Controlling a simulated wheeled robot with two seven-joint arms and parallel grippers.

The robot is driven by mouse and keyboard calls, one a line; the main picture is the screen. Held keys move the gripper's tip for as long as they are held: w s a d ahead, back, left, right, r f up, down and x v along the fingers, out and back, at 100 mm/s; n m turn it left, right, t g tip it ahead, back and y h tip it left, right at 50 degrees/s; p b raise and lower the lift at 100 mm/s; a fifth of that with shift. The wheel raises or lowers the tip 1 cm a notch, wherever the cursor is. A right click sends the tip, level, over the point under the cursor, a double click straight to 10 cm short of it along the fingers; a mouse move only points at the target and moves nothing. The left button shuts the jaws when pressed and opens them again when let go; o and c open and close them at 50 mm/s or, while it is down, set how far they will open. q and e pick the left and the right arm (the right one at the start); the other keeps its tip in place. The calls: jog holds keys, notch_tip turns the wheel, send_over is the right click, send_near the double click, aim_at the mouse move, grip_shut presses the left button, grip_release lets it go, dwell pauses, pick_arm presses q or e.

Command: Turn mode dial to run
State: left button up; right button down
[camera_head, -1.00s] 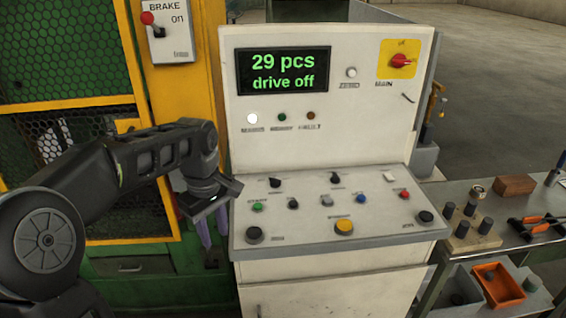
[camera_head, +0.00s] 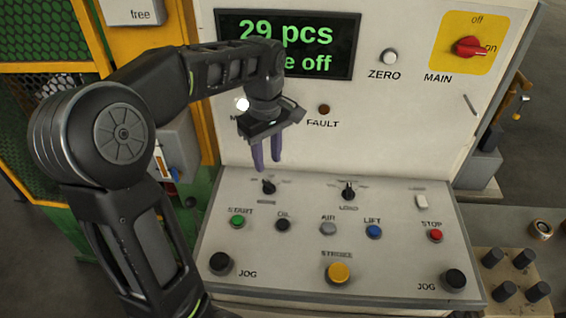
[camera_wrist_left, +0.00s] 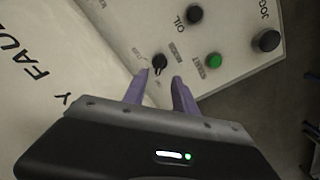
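The mode dial appears to be the left black rotary knob (camera_head: 268,187) on the upper part of the sloped console, though its small lettering is hard to read. Its pointer direction is unclear. My left gripper (camera_head: 266,164) hangs just above and behind it, its purple fingers pointing down. In the left wrist view the fingers (camera_wrist_left: 160,82) are apart with nothing between them, and the black knob (camera_wrist_left: 159,63) shows just beyond the gap, apparently untouched. A second black rotary knob (camera_head: 348,190) stands to the right. My right gripper is not in view.
The START (camera_head: 237,222), OIL (camera_head: 283,225), AIR (camera_head: 328,229), LIFT (camera_head: 374,231) and STOP (camera_head: 435,235) buttons line the console below the knobs. My left arm partly covers the display (camera_head: 330,40), which reads 29 pcs. The upright panel rises close behind the gripper.

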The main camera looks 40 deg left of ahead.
aim_at(269, 183)
pick_arm(q)
jog(key=shift+w, duration=0.15)
jog(key=shift+s, duration=0.2)
jog(key=shift+f+p, duration=0.6)
jog(key=shift+f, duration=3.3)
jog(key=shift+c, duration=0.5)
grip_shut()
